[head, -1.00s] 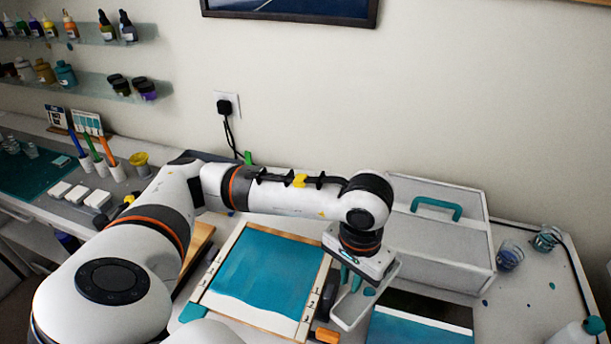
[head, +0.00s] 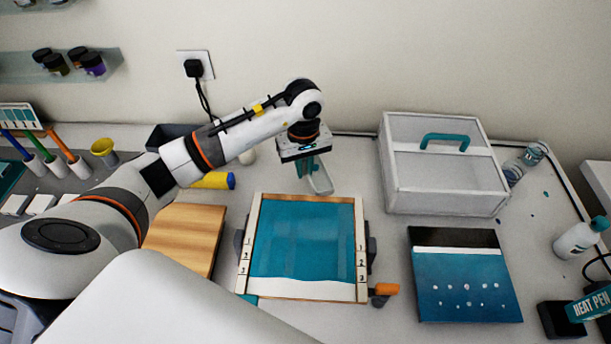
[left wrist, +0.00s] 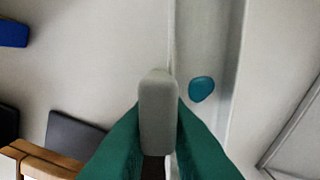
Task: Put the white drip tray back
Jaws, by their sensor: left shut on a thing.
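My left gripper (head: 307,167) is shut on the white drip tray (head: 322,181) and holds it behind the wooden frame. The tray is narrow and pale; its far part and underside are hidden, and I cannot tell if it touches the table. In the left wrist view, my left gripper's green fingers (left wrist: 158,130) pinch the tray's wall (left wrist: 157,100). A teal resin drop (left wrist: 201,89) shows to the right of that wall. My right gripper is not in view.
The frame (head: 257,225) around a teal panel stands in front of the gripper. A white lidded box (head: 445,190) with a teal handle is to the right. A wooden board (head: 185,235) and a yellow-blue cylinder (head: 215,181) are to the left. A teal panel (head: 465,285) lies front right.

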